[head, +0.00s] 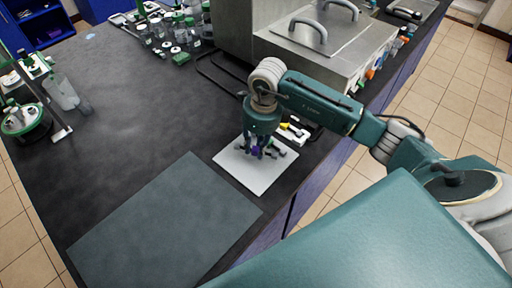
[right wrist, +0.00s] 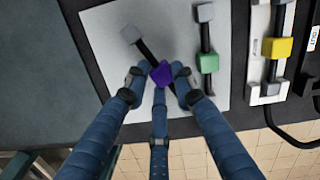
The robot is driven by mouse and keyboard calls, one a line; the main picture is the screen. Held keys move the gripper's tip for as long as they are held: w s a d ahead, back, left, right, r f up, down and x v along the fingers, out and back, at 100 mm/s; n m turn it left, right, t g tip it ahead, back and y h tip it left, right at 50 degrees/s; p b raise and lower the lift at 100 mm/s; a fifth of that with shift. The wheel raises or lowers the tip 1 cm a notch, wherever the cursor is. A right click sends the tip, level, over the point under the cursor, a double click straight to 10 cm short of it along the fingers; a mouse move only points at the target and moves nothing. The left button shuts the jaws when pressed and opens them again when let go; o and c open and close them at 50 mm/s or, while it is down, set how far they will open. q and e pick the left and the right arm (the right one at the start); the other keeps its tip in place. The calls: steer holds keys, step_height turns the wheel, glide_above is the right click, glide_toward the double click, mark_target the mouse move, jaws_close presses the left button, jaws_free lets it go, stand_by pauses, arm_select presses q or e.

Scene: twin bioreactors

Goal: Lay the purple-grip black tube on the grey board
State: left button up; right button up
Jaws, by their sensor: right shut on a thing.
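The purple-grip black tube (right wrist: 162,73) is between the fingers of my right gripper (right wrist: 161,88), which is shut on its purple grip. The tube slants across the right wrist view, its grey end cap at the upper left; its lower end is partly hidden by a finger. Gripper (head: 258,148) and tube are over the pale grey plate (head: 250,182). I cannot tell whether the tube touches the plate. A large, flat, dark grey board (head: 165,225) lies bare to the left of the plate. My left gripper is not in view.
A green-grip tube (right wrist: 207,62) lies on the pale plate, right of the held tube. A yellow-grip tube (right wrist: 277,50) sits in a white holder beyond the plate's edge. A steel box (head: 325,40) stands behind. Glassware (head: 180,30) is at the back; the left bench is mostly clear.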

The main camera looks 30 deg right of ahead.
steer(key=shift+f, duration=0.8)
steer(key=shift+f, duration=0.2)
steer(key=o, duration=1)
steer(key=shift+r, duration=0.1)
